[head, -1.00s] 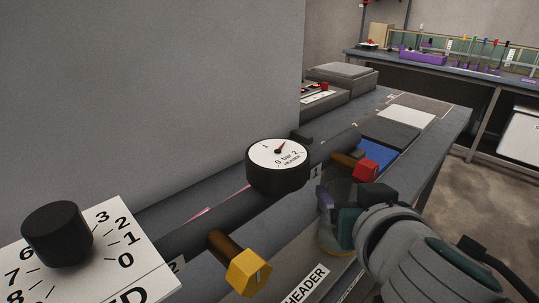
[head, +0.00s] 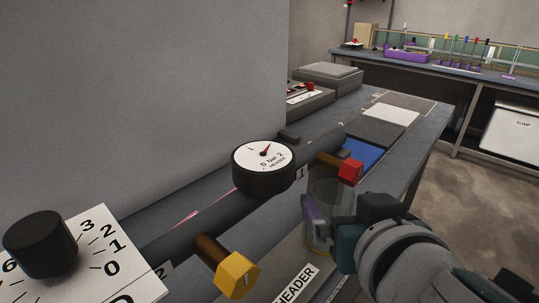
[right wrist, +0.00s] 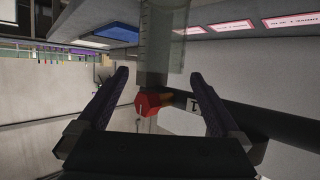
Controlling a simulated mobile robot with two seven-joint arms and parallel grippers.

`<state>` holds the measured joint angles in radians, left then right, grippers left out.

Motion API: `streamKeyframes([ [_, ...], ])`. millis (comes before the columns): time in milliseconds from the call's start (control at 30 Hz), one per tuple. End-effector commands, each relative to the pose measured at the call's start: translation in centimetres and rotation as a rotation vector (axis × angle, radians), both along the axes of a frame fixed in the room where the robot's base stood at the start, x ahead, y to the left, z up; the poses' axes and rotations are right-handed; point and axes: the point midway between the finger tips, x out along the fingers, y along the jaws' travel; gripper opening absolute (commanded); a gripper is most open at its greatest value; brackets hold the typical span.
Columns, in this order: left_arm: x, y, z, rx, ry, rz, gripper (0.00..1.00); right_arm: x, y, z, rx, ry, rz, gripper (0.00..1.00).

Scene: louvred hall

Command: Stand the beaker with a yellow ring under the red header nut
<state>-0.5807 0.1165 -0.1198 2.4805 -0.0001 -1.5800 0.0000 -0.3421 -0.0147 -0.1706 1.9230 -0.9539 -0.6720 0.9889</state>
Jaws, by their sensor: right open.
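The clear beaker (head: 331,190) stands upright on the bench just below the red header nut (head: 349,171). A faint yellow band shows near its base in the head view. Its rim is close to the nut; I cannot tell whether it is exactly centred under it. My left gripper is out of view.
A yellow nut (head: 237,274) sticks out of the dark header pipe (head: 213,212), nearer me. A pressure gauge (head: 264,166) sits on the pipe. A dial box (head: 90,255) is at the near left. A blue mat (head: 361,153) lies beyond the red nut.

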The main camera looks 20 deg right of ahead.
Motion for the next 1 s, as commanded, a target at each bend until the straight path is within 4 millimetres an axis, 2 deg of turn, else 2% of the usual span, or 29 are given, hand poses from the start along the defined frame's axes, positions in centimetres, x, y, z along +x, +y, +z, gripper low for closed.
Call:
streamKeyframes([
  [33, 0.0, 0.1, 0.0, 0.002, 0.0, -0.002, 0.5, -1.2, 0.5, 0.3, 0.006, 0.003, -0.002, 1.0],
  [200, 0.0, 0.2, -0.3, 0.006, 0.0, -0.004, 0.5, -4.2, 1.7, 1.7, 0.005, 0.002, -0.004, 1.0],
  [400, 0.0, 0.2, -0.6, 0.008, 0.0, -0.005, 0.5, -6.1, 2.5, 2.6, 0.002, 0.001, 0.0, 1.0],
  [533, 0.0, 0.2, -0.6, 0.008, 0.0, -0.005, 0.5, -6.9, 1.9, 2.3, 0.0, 0.048, -0.018, 1.0],
  [633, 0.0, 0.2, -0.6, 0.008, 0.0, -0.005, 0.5, -8.2, 0.5, 0.8, 0.006, 0.187, -0.033, 1.0],
  [733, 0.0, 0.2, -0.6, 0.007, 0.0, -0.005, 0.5, -10.4, 0.2, -1.4, 0.029, 0.4, 0.022, 1.0],
  [833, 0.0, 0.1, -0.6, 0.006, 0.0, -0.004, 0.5, -12.7, 1.4, -3.0, 0.052, 0.606, 0.163, 1.0],
  [1000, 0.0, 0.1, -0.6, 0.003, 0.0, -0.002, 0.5, -16.1, 3.8, -3.7, 0.065, 0.824, 0.422, 1.0],
])
